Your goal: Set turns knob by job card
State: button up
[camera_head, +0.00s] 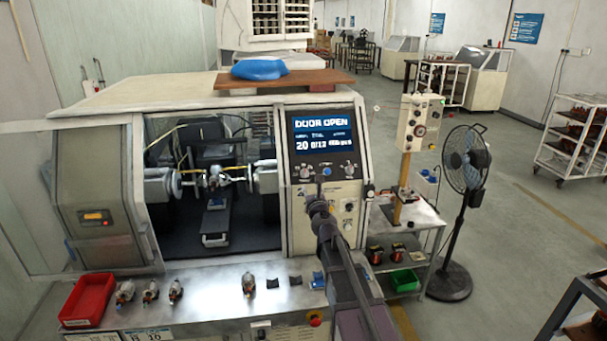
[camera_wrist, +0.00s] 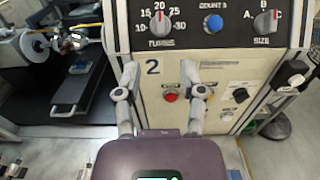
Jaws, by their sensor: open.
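In the head view my gripper (camera_head: 319,192) is in front of the panel. The screen (camera_head: 323,145) reads "DOOR OPEN" with 20 below. Cards (camera_head: 147,335) at the bench front are cut off and hard to read.
A blue button (camera_wrist: 213,23) and the size knob (camera_wrist: 266,21) sit right of the turns knob. A red button (camera_wrist: 170,97) is lower. The machine's door is open. A red bin (camera_head: 87,300) and several armatures lie on the front ledge. A fan (camera_head: 465,190) stands right.

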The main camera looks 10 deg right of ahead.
aim_at(305, 173)
jog(key=w, duration=1.2)
jog(key=shift+w, duration=0.25)
